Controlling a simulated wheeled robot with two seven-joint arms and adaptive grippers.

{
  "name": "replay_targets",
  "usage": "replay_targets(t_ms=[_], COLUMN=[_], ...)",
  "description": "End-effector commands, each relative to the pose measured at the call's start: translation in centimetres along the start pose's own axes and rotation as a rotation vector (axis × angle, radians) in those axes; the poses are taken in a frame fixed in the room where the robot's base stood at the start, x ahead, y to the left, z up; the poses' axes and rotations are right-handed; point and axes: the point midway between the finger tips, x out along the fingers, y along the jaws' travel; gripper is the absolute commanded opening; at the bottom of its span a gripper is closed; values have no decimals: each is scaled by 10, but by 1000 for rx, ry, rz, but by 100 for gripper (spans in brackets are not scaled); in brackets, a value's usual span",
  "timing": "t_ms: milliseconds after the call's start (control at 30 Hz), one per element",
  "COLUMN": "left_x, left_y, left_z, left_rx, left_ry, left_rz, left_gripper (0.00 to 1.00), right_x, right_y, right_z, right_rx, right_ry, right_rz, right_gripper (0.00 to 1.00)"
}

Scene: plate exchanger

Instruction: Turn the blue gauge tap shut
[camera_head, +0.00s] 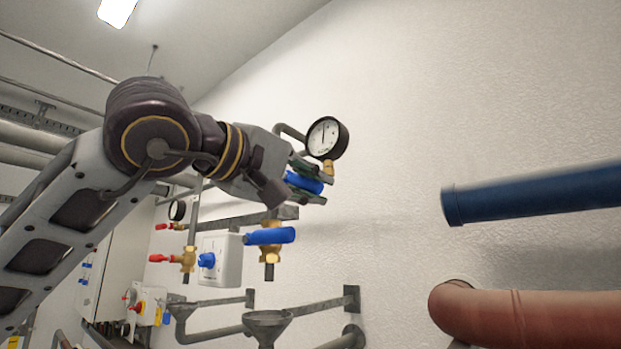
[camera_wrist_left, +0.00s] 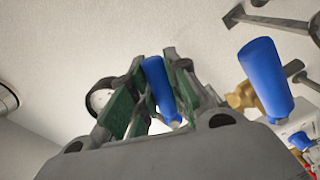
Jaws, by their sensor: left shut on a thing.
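The blue gauge tap handle (camera_head: 303,183) is just below a round black-rimmed pressure gauge (camera_head: 326,138) on a brass fitting (camera_head: 328,167). My left gripper (camera_head: 310,184) is shut on this handle, with its green-padded fingers on either side. In the left wrist view the blue handle (camera_wrist_left: 160,88) lies tilted between the fingers of the left gripper (camera_wrist_left: 155,65), and the gauge (camera_wrist_left: 99,99) is partly hidden behind the left finger. The tap's body is mostly hidden by the gripper. My right gripper is not in view.
A second blue handle (camera_head: 270,236) on a brass valve (camera_head: 269,256) sits close below. A white box (camera_head: 220,258) and red-handled taps (camera_head: 160,258) are at lower left. A dark blue pipe (camera_head: 540,194) and a red-brown pipe (camera_head: 540,318) are at right. Bare wall lies between.

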Motion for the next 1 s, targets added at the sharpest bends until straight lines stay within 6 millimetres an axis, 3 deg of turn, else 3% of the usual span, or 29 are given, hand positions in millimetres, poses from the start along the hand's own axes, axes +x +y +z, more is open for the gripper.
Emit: replay_targets(t_ms=[300, 800, 833, 1000], left_x=[1, 1, 1, 1], left_y=[-10, -12, -12, -11], left_z=[1, 1, 1, 0], left_rx=[135, 159, 159, 159], left_ry=[-3, -4, -4, -2], left_rz=[-4, -5, -5, -3], left_gripper=[0, 0, 20, 40], right_x=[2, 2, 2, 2], right_y=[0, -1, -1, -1], right_z=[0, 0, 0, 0], right_rx=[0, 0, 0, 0], right_ry=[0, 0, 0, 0], right_rz=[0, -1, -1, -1], right_gripper=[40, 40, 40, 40])
